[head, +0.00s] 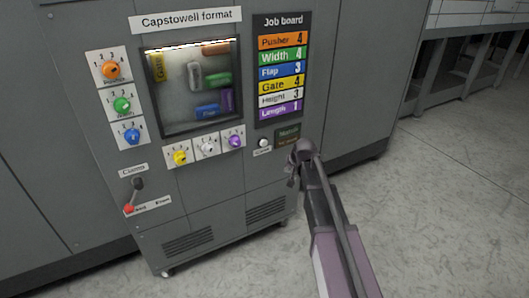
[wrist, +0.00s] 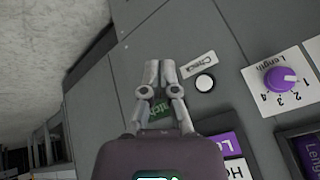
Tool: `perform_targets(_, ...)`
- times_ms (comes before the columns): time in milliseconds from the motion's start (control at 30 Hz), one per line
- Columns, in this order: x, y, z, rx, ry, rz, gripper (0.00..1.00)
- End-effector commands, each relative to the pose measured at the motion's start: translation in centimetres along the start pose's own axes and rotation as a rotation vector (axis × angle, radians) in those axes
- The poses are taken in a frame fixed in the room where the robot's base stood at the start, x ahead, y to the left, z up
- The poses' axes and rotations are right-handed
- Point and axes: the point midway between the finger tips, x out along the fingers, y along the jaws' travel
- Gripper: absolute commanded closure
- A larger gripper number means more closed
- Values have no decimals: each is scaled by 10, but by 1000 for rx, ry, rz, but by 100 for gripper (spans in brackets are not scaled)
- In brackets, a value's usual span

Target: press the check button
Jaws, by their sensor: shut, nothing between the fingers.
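The check button (head: 264,142) is a small white round button on the grey cabinet's front, below the job board, with a "Check" label beneath it. In the wrist view the white button (wrist: 204,83) sits next to its label (wrist: 200,68), right of the fingers. My gripper (head: 294,168) is shut and empty, in front of the panel to the lower right of the button. In the wrist view its fingertips (wrist: 160,66) are together, apart from the button in the picture. The distance to the panel is hard to tell.
A small dark display (head: 288,132) with green text is beside the button, partly hidden by the fingers in the wrist view. A purple Length knob (head: 234,141) is left of the button. The job board (head: 283,20) is above. A red-knobbed lever (head: 130,208) is lower left.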

Motion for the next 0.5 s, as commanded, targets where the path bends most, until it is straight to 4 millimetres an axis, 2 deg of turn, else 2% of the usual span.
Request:
perform_targets(33,22,-3,-13,11,26,-16,100)
perform_targets(200,55,-17,-45,50,106,-66,100)
perform_targets(333,70,-25,-63,74,150,-94,100)
perform_targets(500,79,-31,-74,91,180,-114,100)
